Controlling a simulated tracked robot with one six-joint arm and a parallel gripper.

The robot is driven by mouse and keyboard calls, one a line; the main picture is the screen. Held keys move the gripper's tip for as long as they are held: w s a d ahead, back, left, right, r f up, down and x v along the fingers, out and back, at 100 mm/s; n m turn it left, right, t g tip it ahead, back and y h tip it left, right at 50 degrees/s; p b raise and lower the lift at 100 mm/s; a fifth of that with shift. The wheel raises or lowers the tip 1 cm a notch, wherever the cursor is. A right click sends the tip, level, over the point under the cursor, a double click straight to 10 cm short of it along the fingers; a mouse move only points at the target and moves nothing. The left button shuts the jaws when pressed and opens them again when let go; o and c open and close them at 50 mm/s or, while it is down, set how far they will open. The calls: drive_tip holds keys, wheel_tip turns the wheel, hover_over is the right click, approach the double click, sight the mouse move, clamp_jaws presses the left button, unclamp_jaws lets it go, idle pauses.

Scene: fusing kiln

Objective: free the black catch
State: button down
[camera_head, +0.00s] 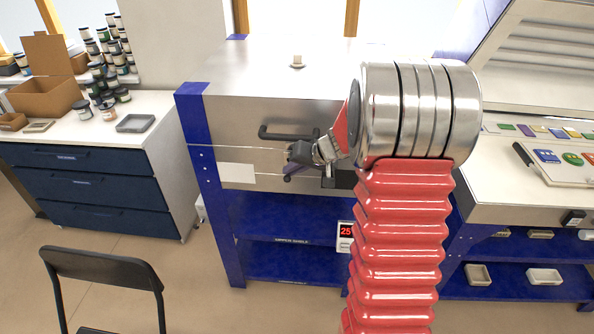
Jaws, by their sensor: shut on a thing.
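The kiln (225,130) is a steel box in a blue frame, with a black bar handle (272,133) on its front. My gripper (293,163) is at the kiln front, just below the right end of the handle. It is shut on a small dark piece there, which looks like part of the black catch (328,178). The fingers and my arm hide most of the catch, so I cannot tell its exact position. The kiln lid (270,80) looks closed, with a small knob (297,62) on top.
Blue shelves (280,215) are below the kiln, with a small display reading 25 (346,232). A dark blue drawer unit (90,190) with jars and boxes is at left. A black chair (100,268) stands on the floor in front. A worktable (500,212) with glass pieces is at right.

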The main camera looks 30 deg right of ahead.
drive_tip(key=shift+w+d+r, duration=0.1)
drive_tip(key=shift+w+r, duration=0.05)
idle(0.4)
drive_tip(key=c, duration=2.2)
unclamp_jaws()
drive_tip(key=v, duration=1.3)
drive_tip(key=shift+s+d+r, duration=0.1)
drive_tip(key=shift+s+r, duration=0.1)
